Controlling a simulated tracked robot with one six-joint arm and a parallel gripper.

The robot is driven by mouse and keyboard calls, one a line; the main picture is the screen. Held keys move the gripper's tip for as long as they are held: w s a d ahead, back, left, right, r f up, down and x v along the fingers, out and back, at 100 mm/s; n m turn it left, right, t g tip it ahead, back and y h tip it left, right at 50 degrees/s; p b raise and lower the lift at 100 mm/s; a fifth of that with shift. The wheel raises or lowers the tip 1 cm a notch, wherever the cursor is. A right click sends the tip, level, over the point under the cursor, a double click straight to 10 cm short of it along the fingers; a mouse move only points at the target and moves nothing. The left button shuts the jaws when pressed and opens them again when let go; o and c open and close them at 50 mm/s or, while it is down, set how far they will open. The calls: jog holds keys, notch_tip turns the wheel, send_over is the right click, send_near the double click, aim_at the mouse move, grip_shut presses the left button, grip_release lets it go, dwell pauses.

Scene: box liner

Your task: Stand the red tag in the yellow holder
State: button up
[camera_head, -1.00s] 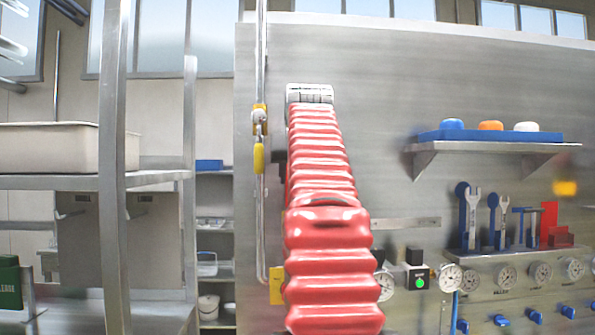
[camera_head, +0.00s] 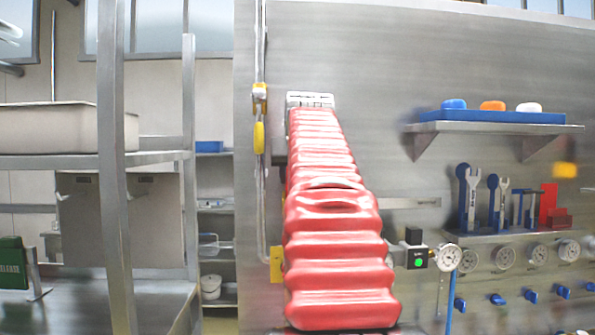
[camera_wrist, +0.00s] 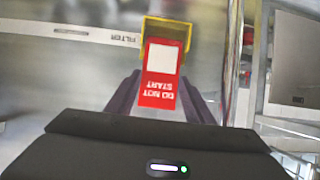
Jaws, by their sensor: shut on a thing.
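The red tag (camera_wrist: 158,92) shows in the wrist view with a white field and white lettering that appears upside down. My gripper (camera_wrist: 160,86) has its dark fingers on either side of the tag and is shut on it. The yellow holder (camera_wrist: 184,27) is a yellow frame just beyond the far end of the tag, which overlaps it in the picture. I cannot tell whether the tag touches the holder or is inside it. In the head view my red arm cover hides the gripper and tag, and I cannot make out the holder.
A metal panel stands behind, with a vertical pipe (camera_head: 262,185) carrying yellow fittings. A shelf (camera_head: 490,128) with colored items, hanging tools (camera_head: 480,205) and gauges (camera_head: 447,257) are at the right. A metal rack (camera_head: 115,200) with a bin (camera_head: 60,128) is at the left.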

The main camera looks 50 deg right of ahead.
jog(key=shift+f, duration=0.4)
jog(key=o, duration=1.1)
jog(key=v, duration=1.3)
jog(key=shift+s+a, duration=0.25)
